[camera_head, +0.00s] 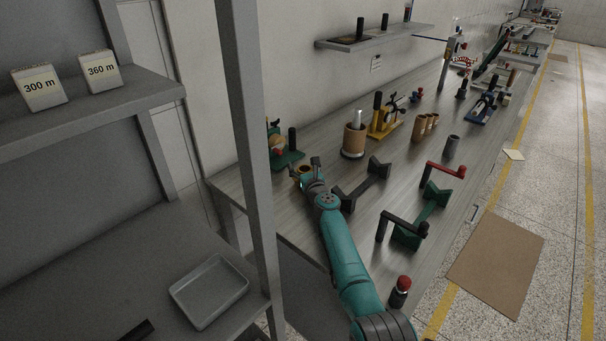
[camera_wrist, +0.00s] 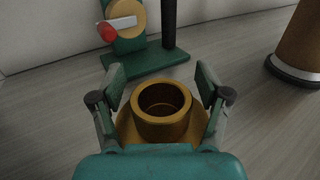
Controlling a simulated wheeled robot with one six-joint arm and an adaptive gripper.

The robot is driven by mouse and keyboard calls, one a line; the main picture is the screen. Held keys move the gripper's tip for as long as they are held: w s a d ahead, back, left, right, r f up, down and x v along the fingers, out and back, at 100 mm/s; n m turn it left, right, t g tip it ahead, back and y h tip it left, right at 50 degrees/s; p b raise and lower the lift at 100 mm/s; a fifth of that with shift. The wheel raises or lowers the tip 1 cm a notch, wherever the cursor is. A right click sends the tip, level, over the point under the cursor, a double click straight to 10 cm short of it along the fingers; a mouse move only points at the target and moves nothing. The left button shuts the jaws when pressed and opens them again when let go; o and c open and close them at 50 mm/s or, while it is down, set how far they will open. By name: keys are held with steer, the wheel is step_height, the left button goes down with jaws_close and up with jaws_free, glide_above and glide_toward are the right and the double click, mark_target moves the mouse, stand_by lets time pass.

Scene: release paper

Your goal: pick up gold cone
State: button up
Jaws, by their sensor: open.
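The gold cone (camera_wrist: 162,130) stands upright on the table in the wrist view, with a hollow round neck on a wider base. It lies between the two fingers of my gripper (camera_wrist: 161,86), which are open on either side of its neck. I see a gap at each side of the neck. Its lower front is hidden by my gripper's body. In the head view my gripper (camera_head: 306,168) reaches down at the table's near left end, and the cone shows only in small part beside the fingers.
A green stand (camera_wrist: 145,64) with a dark post is just behind the cone. A tan cylinder (camera_wrist: 300,40) with a dark base stands at right. On the table (camera_head: 300,222) are a black bracket (camera_head: 362,183), a yellow device (camera_head: 384,122) and green stands. A grey shelf post (camera_head: 250,130) rises at left.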

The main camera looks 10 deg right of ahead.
steer(key=c, duration=1.4)
steer(key=shift+r, duration=0.2)
